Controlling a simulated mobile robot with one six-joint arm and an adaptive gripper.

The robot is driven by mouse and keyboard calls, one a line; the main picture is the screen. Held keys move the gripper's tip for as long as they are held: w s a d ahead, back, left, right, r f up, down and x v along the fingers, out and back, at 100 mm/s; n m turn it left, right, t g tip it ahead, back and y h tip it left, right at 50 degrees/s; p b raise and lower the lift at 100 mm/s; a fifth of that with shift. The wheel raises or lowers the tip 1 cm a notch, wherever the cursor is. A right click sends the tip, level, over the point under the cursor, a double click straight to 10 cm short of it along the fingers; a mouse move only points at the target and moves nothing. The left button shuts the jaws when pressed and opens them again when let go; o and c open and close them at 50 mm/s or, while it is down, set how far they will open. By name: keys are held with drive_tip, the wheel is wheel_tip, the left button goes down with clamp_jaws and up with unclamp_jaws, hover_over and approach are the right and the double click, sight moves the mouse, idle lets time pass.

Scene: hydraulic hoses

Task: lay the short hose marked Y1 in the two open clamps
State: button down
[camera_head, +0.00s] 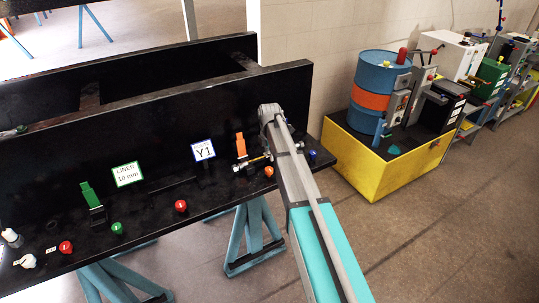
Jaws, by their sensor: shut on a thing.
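My arm reaches in from the lower right, and its grey end links hide most of my gripper (273,156) at the right part of the black bench. My gripper is shut on what seems to be the short hose (257,160), whose brass-coloured end pokes out left of the arm. Its middle and its mark are hidden. An orange-levered clamp (241,146) stands close to that end; I cannot tell whether they touch. A green-levered clamp (92,203) stands farther left, its lever raised. Both levers point up. A white label reading Y1 (203,150) is on the upright panel.
The black bench (150,226) carries red (180,206), green (117,228), orange and blue knobs along its front. A green-edged label (127,174) is on the panel (165,115). A yellow platform (370,160) with a blue drum (377,88) stands beyond, right.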

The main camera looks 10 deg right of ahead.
drive_tip(key=shift+c, duration=1.3)
unclamp_jaws()
drive_tip(key=shift+r, duration=0.2)
wheel_tip(320, 180, up, 9)
drive_tip(key=p, duration=0.9)
drive_tip(key=shift+f, duration=0.2)
drive_tip(key=s+f+m+b, duration=0.4)
drive_tip(key=s+m, duration=0.6)
drive_tip(key=s, duration=0.4)
drive_tip(key=s+f+m+b, duration=0.5)
drive_tip(key=s+m, duration=0.6)
drive_tip(key=s, duration=0.4)
drive_tip(key=shift+m, duration=0.3)
drive_tip(key=shift+f, duration=0.1)
